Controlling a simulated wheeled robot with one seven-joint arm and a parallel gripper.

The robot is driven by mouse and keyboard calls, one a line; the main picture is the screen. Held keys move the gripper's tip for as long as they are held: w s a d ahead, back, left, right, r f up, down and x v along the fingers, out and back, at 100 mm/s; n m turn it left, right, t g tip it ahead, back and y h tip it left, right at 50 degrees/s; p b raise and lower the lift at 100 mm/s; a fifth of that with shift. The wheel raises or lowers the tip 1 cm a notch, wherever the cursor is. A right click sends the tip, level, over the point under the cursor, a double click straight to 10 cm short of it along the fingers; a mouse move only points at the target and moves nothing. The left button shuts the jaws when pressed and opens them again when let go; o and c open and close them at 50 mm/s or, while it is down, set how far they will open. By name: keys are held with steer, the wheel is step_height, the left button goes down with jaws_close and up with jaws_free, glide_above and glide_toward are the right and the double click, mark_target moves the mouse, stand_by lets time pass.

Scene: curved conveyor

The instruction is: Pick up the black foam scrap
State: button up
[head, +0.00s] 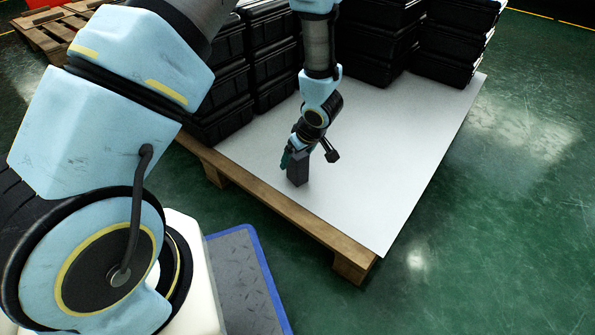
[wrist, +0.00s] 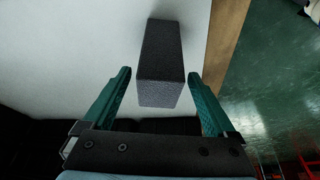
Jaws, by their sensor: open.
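The black foam scrap (wrist: 161,62) is a dark grey block. In the wrist view it stands between the two green fingers of my gripper (wrist: 156,95), with a gap on each side. In the head view the foam scrap (head: 298,168) stands on the white sheet near the pallet's front edge. My gripper (head: 292,158) is pointing down over it there, partly hiding it. The gripper is open and holds nothing.
The white sheet (head: 400,150) covers a wooden pallet (head: 300,222). Stacks of black crates (head: 375,40) stand at the back and left of it. The sheet is clear to the right of the foam. Green floor (head: 490,230) lies beyond the pallet.

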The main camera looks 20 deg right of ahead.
steer(key=b+x, duration=0.1)
steer(key=x, duration=0.2)
steer(key=shift+d, duration=0.1)
steer(key=shift+r, duration=0.1)
